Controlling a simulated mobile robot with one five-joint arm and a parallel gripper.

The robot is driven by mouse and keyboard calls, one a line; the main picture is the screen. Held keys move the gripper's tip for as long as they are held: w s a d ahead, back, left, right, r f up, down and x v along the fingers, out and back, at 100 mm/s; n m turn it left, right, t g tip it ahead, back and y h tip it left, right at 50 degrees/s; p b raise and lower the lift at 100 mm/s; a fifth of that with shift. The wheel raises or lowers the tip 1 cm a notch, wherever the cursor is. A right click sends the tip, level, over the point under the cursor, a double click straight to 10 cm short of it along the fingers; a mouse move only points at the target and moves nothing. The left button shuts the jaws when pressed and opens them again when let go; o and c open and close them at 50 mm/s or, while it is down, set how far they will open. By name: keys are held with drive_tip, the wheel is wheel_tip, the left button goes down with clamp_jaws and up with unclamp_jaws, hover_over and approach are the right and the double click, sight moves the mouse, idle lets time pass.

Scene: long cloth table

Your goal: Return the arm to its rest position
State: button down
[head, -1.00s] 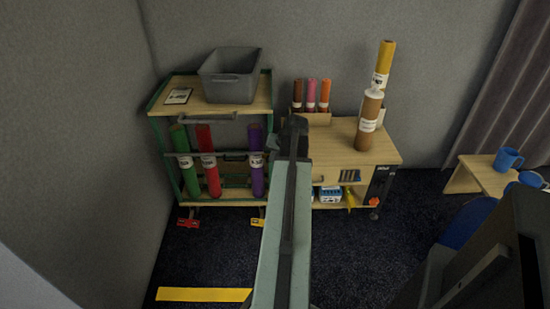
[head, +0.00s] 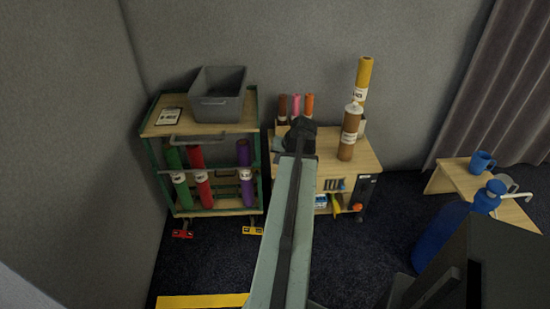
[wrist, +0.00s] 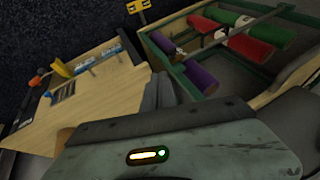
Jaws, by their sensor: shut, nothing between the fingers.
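My arm stretches up the middle of the head view. At its far end my gripper (head: 298,132) is a small dark shape that overlaps the front-left part of the wooden cabinet top (head: 325,148) in the picture. My gripper is shut and empty. In the wrist view the dark gripper parts (wrist: 160,92) show in the middle, above my grey-green wrist housing. I cannot tell the gap between the gripper and the cabinet.
A green-framed cart (head: 152,127) with a grey bin (head: 217,104) on top and coloured rolls below stands left. Brown roll (head: 350,135) and yellow roll (head: 363,78) stand on the cabinet. A low wooden table (head: 455,176) with a blue mug (head: 482,162) is right.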

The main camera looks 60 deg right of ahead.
idle(0.4)
drive_tip(key=w+a+n+y, duration=0.3)
drive_tip(key=w+a+n, duration=0.4)
drive_tip(key=w+a, duration=2.1)
drive_tip(key=w+a+f+n+g+y, duration=0.15)
drive_tip(key=a+n, duration=0.25)
drive_tip(key=a, duration=1.6)
drive_tip(key=s+a+f+n+g+h, duration=0.1)
drive_tip(key=s+a+g, duration=0.15)
drive_tip(key=a, duration=0.35)
drive_tip(key=s+a+f+n+g+h, duration=0.1)
drive_tip(key=s+a+n, duration=0.15)
drive_tip(key=a, duration=0.45)
wheel_tip(320, 180, up, 28)
drive_tip(key=s+d+m+p, duration=0.1)
drive_tip(key=d+p, duration=0.1)
drive_tip(key=p, duration=2.5)
drive_tip(key=shift+s+d+r+p, duration=0.15)
drive_tip(key=shift+s+d+p, duration=0.15)
drive_tip(key=shift+s+p, duration=0.1)
